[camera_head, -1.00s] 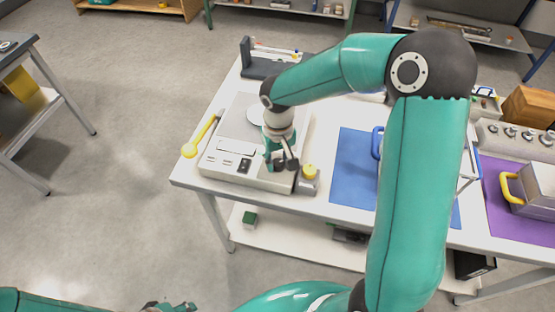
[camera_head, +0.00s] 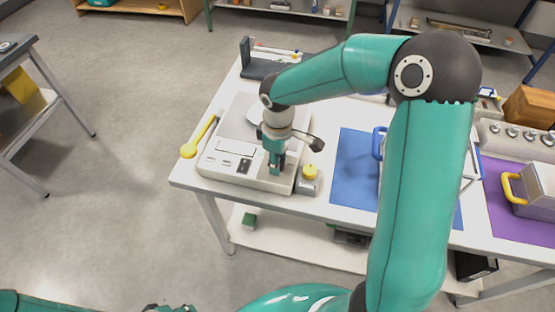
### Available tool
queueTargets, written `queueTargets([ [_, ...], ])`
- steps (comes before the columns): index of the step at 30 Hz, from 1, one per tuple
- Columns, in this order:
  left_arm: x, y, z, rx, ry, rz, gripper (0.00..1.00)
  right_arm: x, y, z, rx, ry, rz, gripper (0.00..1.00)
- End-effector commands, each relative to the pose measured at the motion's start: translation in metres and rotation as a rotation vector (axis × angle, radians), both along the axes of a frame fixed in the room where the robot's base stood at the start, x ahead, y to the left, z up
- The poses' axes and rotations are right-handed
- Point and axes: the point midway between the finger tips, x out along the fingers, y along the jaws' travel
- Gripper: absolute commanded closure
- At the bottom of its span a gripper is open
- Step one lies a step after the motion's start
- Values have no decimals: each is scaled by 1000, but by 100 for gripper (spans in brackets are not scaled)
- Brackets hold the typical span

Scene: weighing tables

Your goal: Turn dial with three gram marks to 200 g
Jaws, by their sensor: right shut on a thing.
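The scale (camera_head: 218,170) is a pale box with a flat pan, near the left front corner of the white table. My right gripper (camera_head: 276,170) points down at the right part of the scale's front panel. It is shut on the dial there, and its fingers hide the dial and the gram marks. My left gripper (camera_head: 170,308) shows only in part at the bottom edge, and its fingers cannot be made out.
A grey block with a yellow knob (camera_head: 309,173) stands close to the right of my gripper. A blue mat (camera_head: 352,170) lies further right. A dark stand (camera_head: 258,67) is behind the scale.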

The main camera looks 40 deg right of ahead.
Motion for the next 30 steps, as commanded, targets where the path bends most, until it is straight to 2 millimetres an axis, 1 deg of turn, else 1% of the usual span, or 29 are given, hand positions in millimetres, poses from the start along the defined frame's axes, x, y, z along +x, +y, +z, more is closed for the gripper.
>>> queueTargets([
  [3,0,0,1,0,0,0,60,2,0,1,0,-6,55,100],
  [9,0,0,1,0,0,0,60,2,0,1,0,-6,111,100],
  [23,0,0,1,0,0,0,60,2,0,1,0,-7,126,100],
  [24,0,0,1,0,0,0,60,2,0,1,0,-7,126,62],
  [28,0,0,1,0,0,0,60,2,0,1,0,-6,125,41],
  [30,0,0,1,0,0,0,60,1,0,1,0,-5,125,40],
])
